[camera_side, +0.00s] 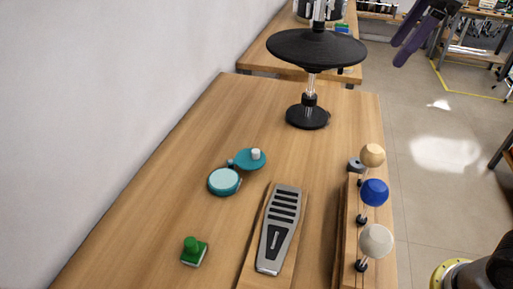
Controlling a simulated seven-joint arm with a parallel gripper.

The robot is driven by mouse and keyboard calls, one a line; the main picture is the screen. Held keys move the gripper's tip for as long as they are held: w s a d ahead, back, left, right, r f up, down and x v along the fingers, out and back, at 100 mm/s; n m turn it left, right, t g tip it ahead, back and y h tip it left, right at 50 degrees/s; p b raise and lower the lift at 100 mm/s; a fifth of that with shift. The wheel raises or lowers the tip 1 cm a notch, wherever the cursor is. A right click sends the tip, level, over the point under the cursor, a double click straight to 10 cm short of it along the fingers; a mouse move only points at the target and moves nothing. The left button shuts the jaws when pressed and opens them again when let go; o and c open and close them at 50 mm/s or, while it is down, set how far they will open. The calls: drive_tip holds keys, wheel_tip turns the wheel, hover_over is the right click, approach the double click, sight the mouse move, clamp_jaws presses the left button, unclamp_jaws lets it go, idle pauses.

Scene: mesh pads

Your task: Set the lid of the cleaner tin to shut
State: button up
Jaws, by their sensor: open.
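The cleaner tin (224,182) is a small round teal tin with a pale round top face, left of the middle of the wooden table. Its lid (241,164) is a teal disc with a white knob, lying behind and right of the tin and off its top. A small dark joint sits between the two at their left side. My gripper (400,53) shows at the upper right as purple fingers pointing down and left. It is open and empty, over the floor beyond the table's right edge and far from the tin.
A grey slotted pedal (281,228) on a wooden board stands right of the tin. A green knobbed block (194,251) is in front. A rail with tan, blue (374,192) and white balls lines the right edge. A black disc stand (307,117) is behind. A wall borders the left.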

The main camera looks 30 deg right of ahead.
drive_tip(key=w+a+n+g, duration=0.15)
drive_tip(key=w+a, duration=0.25)
drive_tip(key=w, duration=0.6)
drive_tip(key=n+g, duration=0.3)
drive_tip(key=n, duration=0.1)
hover_over(256, 151)
wheel_tip(256, 151, down, 21)
wheel_tip(256, 151, down, 13)
drive_tip(key=shift+f, duration=0.1)
clamp_jaws()
drive_tip(key=shift+w, duration=0.1)
